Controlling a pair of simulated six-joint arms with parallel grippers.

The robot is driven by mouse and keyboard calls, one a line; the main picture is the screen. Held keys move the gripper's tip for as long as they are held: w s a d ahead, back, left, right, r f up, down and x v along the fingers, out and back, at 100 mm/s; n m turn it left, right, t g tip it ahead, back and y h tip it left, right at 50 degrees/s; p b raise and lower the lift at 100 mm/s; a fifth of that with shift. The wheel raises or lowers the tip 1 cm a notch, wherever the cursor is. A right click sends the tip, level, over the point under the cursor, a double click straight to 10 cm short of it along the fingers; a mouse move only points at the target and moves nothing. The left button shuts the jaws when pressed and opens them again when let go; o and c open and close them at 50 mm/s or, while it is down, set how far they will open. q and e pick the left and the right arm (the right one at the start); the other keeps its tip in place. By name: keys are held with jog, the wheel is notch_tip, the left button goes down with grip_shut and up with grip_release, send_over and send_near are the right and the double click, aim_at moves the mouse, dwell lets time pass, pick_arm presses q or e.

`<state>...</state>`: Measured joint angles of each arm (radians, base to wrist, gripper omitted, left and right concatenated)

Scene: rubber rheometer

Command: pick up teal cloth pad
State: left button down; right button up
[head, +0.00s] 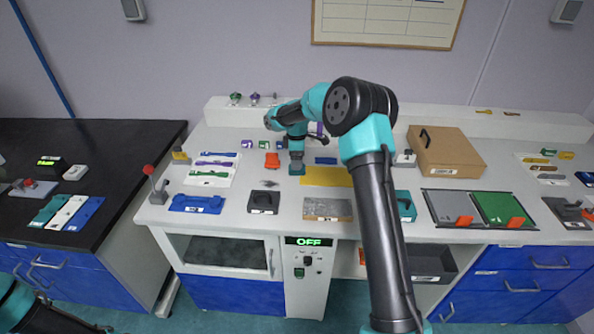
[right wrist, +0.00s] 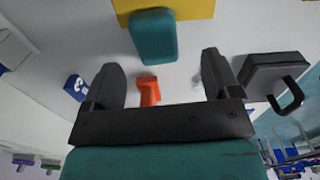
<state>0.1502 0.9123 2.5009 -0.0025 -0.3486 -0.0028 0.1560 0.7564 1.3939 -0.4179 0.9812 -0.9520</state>
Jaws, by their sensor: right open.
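The teal cloth pad (right wrist: 153,37) shows in the right wrist view as a rounded rectangular block, partly over the edge of a yellow mat (right wrist: 190,8). It lies beyond my right fingertips and between their lines. In the head view the pad (head: 297,170) is at the left end of the yellow mat (head: 327,177), just under my right gripper (head: 296,156). In the right wrist view this gripper (right wrist: 162,75) is open, with nothing between its fingers. Whether the fingers touch the pad is not clear. My left gripper is out of view; only part of that arm shows at lower left.
An orange piece (right wrist: 148,90) lies near the fingers, also in the head view (head: 272,160). A black handled block (right wrist: 272,72) is near the right finger. A blue tray (head: 196,204), cardboard box (head: 445,152) and grey and green plates (head: 500,208) stand around the white bench.

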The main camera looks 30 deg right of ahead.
jog(key=shift+w+d+f, duration=0.1)
jog(key=shift+w+f, duration=0.05)
jog(key=shift+f, duration=2.45)
jog(key=shift+c, duration=0.3)
jog(key=c, duration=0.9)
jog(key=shift+r, duration=0.15)
jog(key=shift+c, duration=0.2)
jog(key=shift+r, duration=1.75)
jog(key=s+a, duration=0.2)
jog(key=s, duration=0.2)
jog(key=s+a+r, duration=0.1)
jog(key=s+a, duration=0.2)
jog(key=s, duration=0.2)
jog(key=s+a, duration=0.3)
jog(key=s, duration=0.1)
jog(key=shift+s+a+r, duration=0.15)
jog(key=shift+s, duration=0.2)
